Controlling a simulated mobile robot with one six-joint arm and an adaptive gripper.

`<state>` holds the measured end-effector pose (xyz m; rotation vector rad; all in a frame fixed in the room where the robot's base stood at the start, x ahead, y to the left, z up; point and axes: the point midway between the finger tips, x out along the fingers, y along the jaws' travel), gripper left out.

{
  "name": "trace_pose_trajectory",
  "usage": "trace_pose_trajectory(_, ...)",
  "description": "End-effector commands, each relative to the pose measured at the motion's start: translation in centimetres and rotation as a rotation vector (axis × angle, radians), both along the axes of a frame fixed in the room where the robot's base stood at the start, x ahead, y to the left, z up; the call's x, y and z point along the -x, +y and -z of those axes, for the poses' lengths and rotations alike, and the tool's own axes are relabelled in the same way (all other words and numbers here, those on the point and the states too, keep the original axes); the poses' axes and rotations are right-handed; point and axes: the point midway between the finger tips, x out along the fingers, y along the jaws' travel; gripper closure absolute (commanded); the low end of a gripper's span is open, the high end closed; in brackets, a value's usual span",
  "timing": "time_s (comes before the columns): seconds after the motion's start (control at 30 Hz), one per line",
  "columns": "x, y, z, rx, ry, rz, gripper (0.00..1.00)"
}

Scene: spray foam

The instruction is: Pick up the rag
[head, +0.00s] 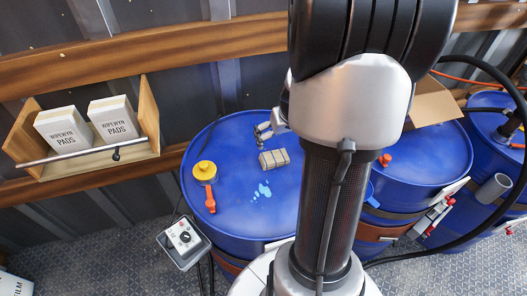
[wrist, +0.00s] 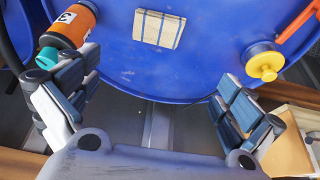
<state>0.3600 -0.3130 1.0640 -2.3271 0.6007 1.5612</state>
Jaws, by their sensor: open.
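The rag (head: 274,160) is a folded beige cloth with darker stripes, lying flat on the blue drum's lid (head: 235,215). In the wrist view the rag (wrist: 158,29) is at the top middle, beyond the fingertips. My gripper (head: 264,131) is at the drum's far edge, just behind the rag and apart from it. In the wrist view my gripper (wrist: 157,75) has its two fingers wide apart with nothing between them. My arm hides part of the drum's right side in the head view.
An orange can with a teal cap (wrist: 68,30) is close to my left finger in the wrist view. A yellow cap (head: 205,170), an orange-red handle (head: 210,200) and a pale blue spill (head: 261,191) are on the lid. A wooden shelf (head: 100,160) holds white boxes.

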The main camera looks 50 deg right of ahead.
Motion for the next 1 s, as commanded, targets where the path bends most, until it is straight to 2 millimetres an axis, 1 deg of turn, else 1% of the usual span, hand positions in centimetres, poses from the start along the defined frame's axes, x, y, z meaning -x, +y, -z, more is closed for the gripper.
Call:
trace_pose_trajectory(0.3,-2.0,-1.1,6.4,-0.004,0.004,0.001,0.00)
trace_pose_trajectory(0.4,-2.7,-1.5,8.4,-0.004,0.003,-0.001,0.00)
trace_pose_trajectory(0.5,-3.3,-1.8,9.9,-0.002,0.002,0.000,0.00)
trace_pose_trajectory(0.6,-3.7,-2.1,10.7,-0.002,0.001,0.001,0.00)
trace_pose_trajectory(0.83,-4.0,-2.3,11.7,-0.002,0.001,0.001,0.00)
trace_pose_trajectory(1.0,-4.6,-2.9,14.1,-0.002,0.002,0.002,0.00)
